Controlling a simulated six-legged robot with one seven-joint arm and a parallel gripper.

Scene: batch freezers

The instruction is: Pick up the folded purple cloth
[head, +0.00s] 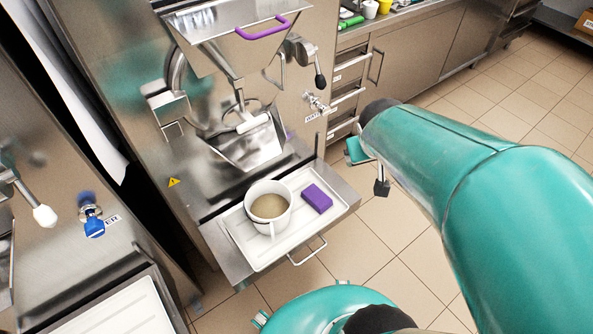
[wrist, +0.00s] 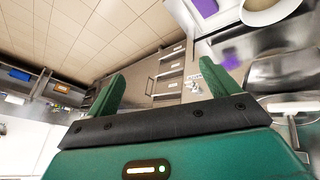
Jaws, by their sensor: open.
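The folded purple cloth (head: 317,198) lies flat on the right part of a white tray (head: 263,262), on the freezer's front shelf. It also shows at the top of the wrist view (wrist: 207,7). My gripper (head: 368,170) is to the right of the cloth in the head view, apart from it and partly hidden by my arm. In the wrist view my gripper (wrist: 163,95) has its two green fingers spread, with nothing between them.
A white pitcher (head: 269,206) with tan contents stands on the tray, left of the cloth. The steel freezer (head: 240,90) with a purple handle rises behind. A second machine (head: 60,230) stands at left. Tiled floor (head: 400,260) is open at right.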

